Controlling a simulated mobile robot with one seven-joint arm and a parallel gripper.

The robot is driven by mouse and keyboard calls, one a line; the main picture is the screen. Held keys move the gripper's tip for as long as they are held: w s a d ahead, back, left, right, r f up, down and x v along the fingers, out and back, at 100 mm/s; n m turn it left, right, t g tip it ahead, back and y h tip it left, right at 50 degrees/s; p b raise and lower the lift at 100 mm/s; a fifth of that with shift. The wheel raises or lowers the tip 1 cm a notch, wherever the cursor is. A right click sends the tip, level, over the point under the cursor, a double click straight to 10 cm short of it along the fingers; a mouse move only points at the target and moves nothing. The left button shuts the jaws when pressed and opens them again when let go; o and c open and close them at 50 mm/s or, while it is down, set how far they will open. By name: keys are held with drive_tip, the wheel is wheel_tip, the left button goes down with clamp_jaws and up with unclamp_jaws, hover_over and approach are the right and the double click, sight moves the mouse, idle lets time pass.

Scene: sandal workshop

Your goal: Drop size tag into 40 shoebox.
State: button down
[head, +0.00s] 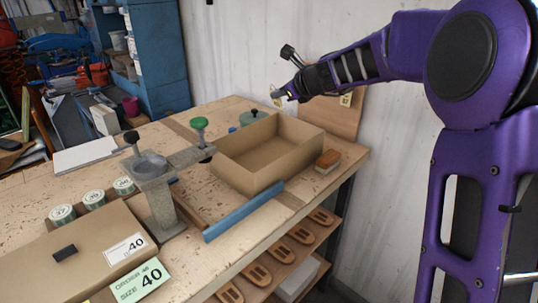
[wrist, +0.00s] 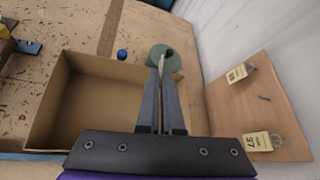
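My gripper (wrist: 161,66) is shut on a small pale size tag, which shows edge-on between the fingertips in the wrist view and hangs at the gripper's tip in the head view (head: 277,95). Its number cannot be read. The gripper is above the back right part of the bench, near the far side of an open, empty cardboard box (head: 240,178). This box (wrist: 85,63) is at the left in the wrist view; no number shows on it. A brown box or lid (head: 50,270) labelled 40 lies at the front left, with a green order card (head: 140,281) reading size 40.
A wooden tag board (wrist: 225,110) by the wall bears two tags, one reading 37, and a bare peg. A metal stand (head: 160,195), blue bar (head: 243,211), brush (head: 327,161), green-topped tool (head: 199,124) and round green object (head: 252,117) surround the open box.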

drive_tip(key=shift+s+a, duration=0.15)
drive_tip(key=shift+s, duration=0.1)
wheel_tip(320, 180, down, 6)
drive_tip(key=b, duration=0.5)
drive_tip(key=shift+r+b, duration=0.1)
drive_tip(key=shift+b, duration=0.25)
drive_tip(key=c, duration=1)
unclamp_jaws()
drive_tip(key=shift+r, duration=0.1)
drive_tip(key=v, duration=1.7)
drive_tip(key=shift+s+p, duration=0.15)
drive_tip(key=shift+p, duration=0.2)
drive_tip(key=shift+r, duration=0.15)
